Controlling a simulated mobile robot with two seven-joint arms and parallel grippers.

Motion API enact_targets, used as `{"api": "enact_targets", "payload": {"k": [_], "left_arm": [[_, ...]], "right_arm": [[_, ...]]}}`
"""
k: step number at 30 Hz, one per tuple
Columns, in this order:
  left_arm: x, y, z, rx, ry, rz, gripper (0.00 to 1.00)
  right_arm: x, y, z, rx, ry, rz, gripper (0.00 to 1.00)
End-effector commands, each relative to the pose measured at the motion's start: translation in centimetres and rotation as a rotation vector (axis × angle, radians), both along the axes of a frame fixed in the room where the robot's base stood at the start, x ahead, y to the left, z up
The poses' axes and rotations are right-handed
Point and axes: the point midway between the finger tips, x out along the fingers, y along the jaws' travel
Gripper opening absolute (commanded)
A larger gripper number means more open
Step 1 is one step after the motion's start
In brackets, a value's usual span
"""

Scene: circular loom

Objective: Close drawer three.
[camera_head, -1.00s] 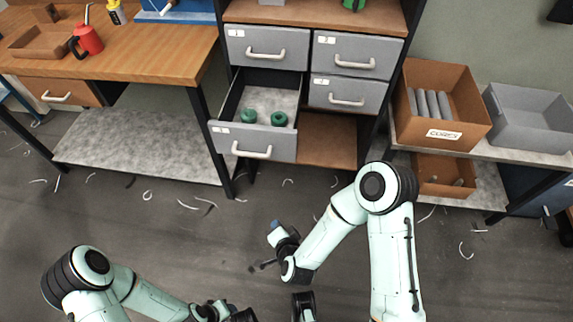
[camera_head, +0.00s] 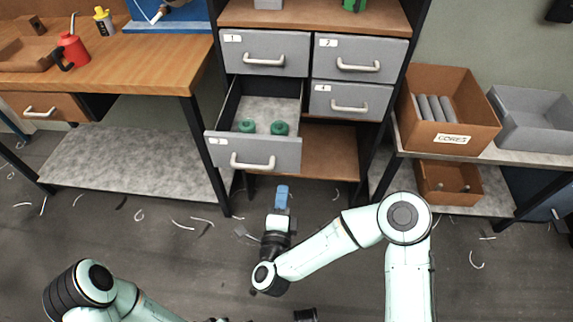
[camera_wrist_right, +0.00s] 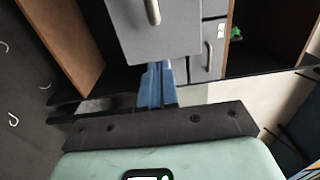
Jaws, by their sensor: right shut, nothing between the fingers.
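Drawer three (camera_head: 222,154) is the lower-left grey drawer of the cabinet. It is pulled out and holds two green round things (camera_head: 279,128). Its front has a pale bar handle (camera_head: 252,165). My right gripper (camera_head: 282,190) has blue fingers, is shut and empty, and points at the drawer from just in front of and below its front in the head view. In the right wrist view the blue fingers (camera_wrist_right: 157,84) show below a grey drawer front (camera_wrist_right: 165,38) with a pale handle; contact cannot be told. My left gripper is out of view; only part of its arm shows at the lower left.
Drawers one (camera_head: 266,50), two (camera_head: 360,56) and four (camera_head: 350,100) are shut. A wooden workbench (camera_head: 150,80) stands left, and a shelf with an orange box (camera_head: 450,105) and grey bin (camera_head: 532,120) stands right. Pale scraps lie on the open floor.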

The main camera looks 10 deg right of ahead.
Motion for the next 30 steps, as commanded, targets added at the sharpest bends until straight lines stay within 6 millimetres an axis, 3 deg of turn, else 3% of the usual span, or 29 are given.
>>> {"api": "enact_targets", "payload": {"k": [6, 13, 19, 30], "left_arm": [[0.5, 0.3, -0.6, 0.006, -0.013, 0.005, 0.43], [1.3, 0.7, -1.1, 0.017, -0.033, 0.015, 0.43], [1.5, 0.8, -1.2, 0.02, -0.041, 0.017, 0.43], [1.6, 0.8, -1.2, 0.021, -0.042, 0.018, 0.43]], "right_arm": [[4.5, -1.6, -0.1, -0.001, -0.002, -0.006, 0.0], [7.7, -2.6, -0.1, -0.002, 0.0, -0.001, 0.0], [8.7, -2.9, 0.0, -0.001, -0.001, 0.0, 0.0], [8.8, -2.9, 0.0, -0.002, 0.0, 0.001, 0.0]]}}
